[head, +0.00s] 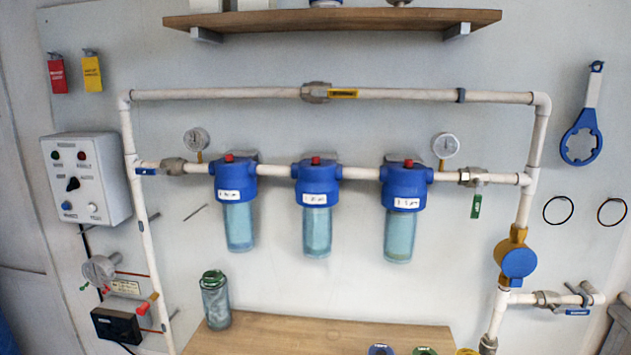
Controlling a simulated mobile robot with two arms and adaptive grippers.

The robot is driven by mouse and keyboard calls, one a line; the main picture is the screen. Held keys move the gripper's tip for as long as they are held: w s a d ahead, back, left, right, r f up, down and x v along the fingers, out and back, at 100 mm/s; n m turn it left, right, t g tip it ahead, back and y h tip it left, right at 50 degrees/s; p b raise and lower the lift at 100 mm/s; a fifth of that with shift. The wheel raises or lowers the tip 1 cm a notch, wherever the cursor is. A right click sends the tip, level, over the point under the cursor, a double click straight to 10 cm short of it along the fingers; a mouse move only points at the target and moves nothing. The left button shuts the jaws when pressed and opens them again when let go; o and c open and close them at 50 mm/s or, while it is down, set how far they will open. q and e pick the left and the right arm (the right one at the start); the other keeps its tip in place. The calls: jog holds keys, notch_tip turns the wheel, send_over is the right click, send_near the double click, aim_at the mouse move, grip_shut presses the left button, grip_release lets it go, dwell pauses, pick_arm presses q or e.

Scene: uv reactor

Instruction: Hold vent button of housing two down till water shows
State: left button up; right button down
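Three filter housings with blue heads and clear bluish bowls hang in a row on the pipe. The middle housing (317,212) is the second from either side. Its red vent button (316,161) sits on top of its blue head and stands uncovered. The left housing (238,206) and the right housing (402,216) have red buttons of the same kind. The white labels are too small to read. The bowls look tinted, but I cannot tell a water level. Neither of my grippers is in view, and nothing touches the buttons.
A wooden shelf (340,22) and the upper bypass pipe (230,95) run above the housings. Two gauges, left (196,139) and right (446,146), flank them. A wooden bench (300,338) below carries a green-capped bottle (215,299). A control box (87,179) is at left; a blue wrench (581,135) hangs right.

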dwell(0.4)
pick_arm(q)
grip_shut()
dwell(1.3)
